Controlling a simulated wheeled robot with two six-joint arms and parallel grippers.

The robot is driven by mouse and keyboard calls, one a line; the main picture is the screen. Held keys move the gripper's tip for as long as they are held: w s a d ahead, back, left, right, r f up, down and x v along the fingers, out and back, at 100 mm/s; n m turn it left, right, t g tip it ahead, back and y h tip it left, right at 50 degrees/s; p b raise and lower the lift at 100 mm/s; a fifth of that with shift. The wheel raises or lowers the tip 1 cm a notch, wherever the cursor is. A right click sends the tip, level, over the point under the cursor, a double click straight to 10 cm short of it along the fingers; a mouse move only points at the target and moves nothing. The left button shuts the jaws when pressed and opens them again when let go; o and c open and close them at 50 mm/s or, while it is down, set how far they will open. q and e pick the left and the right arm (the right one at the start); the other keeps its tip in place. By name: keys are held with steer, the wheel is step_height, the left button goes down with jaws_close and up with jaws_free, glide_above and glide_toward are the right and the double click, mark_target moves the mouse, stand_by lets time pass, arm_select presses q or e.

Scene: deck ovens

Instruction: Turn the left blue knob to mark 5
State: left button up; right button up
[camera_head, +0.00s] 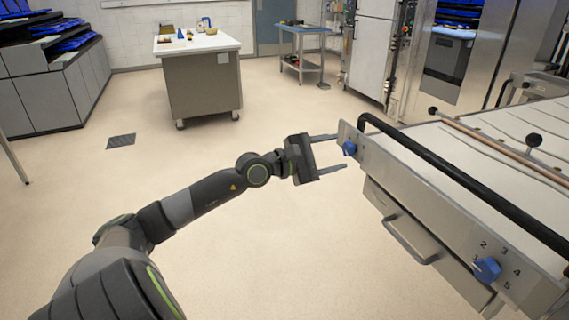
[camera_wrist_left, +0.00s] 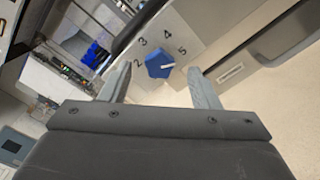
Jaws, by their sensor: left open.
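The left blue knob (camera_head: 349,148) is on the near left end of the oven's front panel. In the left wrist view the fingers (camera_wrist_left: 160,72) are apart, with visible gaps to the knob. My right gripper is not in view.
A second blue knob (camera_head: 487,269) with its own marks is at the panel's right. A black rail (camera_head: 460,180) runs along the oven front, above a drawer handle (camera_head: 408,240). A white-topped table (camera_head: 197,43) stands far back.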

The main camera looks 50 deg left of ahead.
arm_select(q)
steer(key=p+v, duration=0.3)
steer(key=v, duration=1.1)
steer(key=shift+s+p, duration=0.25)
steer(key=shift+p, duration=0.05)
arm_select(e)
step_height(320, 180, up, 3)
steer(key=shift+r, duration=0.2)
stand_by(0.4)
